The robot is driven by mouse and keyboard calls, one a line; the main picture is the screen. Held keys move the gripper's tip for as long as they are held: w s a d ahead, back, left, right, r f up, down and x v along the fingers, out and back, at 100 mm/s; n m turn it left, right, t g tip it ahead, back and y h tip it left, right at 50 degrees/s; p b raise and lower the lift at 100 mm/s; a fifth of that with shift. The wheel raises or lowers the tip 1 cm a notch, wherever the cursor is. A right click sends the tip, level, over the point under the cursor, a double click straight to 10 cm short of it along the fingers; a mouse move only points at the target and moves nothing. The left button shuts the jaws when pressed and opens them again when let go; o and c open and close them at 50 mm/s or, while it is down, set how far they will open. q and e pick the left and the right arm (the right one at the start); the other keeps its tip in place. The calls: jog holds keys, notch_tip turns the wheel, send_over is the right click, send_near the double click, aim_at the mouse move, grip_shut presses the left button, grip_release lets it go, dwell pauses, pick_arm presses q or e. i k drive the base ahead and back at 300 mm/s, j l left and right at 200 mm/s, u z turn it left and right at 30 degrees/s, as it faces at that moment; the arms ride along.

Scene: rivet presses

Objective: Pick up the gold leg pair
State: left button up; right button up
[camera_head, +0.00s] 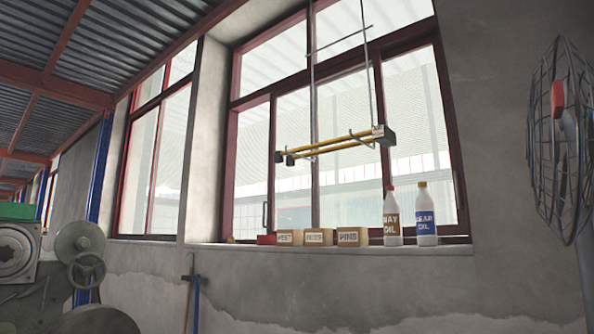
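No gold leg pair that I can name for certain shows in the head view. I cannot tell whether these bars are the leg pair. Neither my left nor my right gripper is in view.
The window sill (330,246) holds a red block (266,240), several labelled boxes (318,237), a way oil bottle (392,218) and a gear oil bottle (426,215). A caged fan (562,140) stands at right. A grey-green machine (60,275) is at lower left.

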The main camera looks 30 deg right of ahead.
aim_at(381, 135)
jog(key=i+z, duration=0.1)
jog(key=z, duration=0.4)
jog(key=i+j+z, duration=0.1)
jog(key=z, duration=0.4)
jog(key=i+j+z, duration=0.1)
jog(key=z, duration=0.4)
